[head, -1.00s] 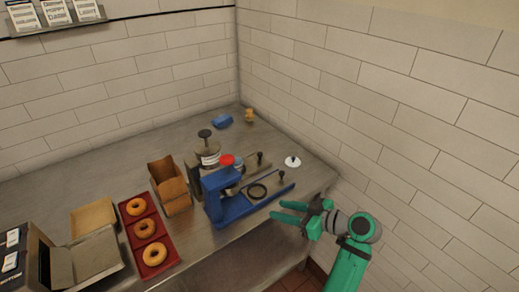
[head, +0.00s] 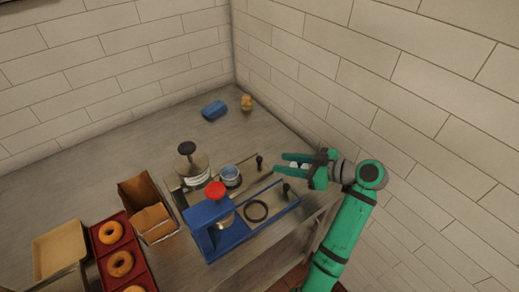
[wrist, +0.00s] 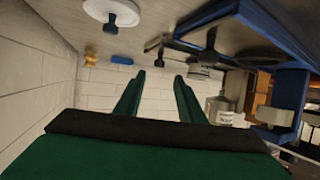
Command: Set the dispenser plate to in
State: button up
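The dispenser seems to be the grey metal unit behind the blue stand, with a black-knobbed canister (head: 192,164) and a flat plate ending in a black knob (head: 259,161). How far its plate is pushed in, I cannot tell. In front is a blue stand (head: 207,240) with a red knob (head: 215,191), a dark ring (head: 256,211) and a second black-knobbed slide (head: 286,188). My gripper (head: 281,162) is open and empty, just right of the rear knob and above the slides. The wrist view shows its two green fingers (wrist: 157,85) apart with nothing between them.
A blue cup (head: 230,173) stands by the grey unit. A white disc (wrist: 112,11) with a black knob is near my gripper. A blue block (head: 214,110) and a small orange figure (head: 247,102) lie at the back. A box (head: 145,195) and bagel tray (head: 127,240) stand left. The wall bounds the right.

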aim_at(261, 159)
jog(key=shift+w+a+f, duration=0.1)
jog(key=shift+w+a, duration=0.05)
jog(key=shift+w, duration=0.05)
jog(key=x, duration=1)
jog(key=shift+w+a+f, duration=0.1)
jog(key=shift+a, duration=0.1)
grip_shut()
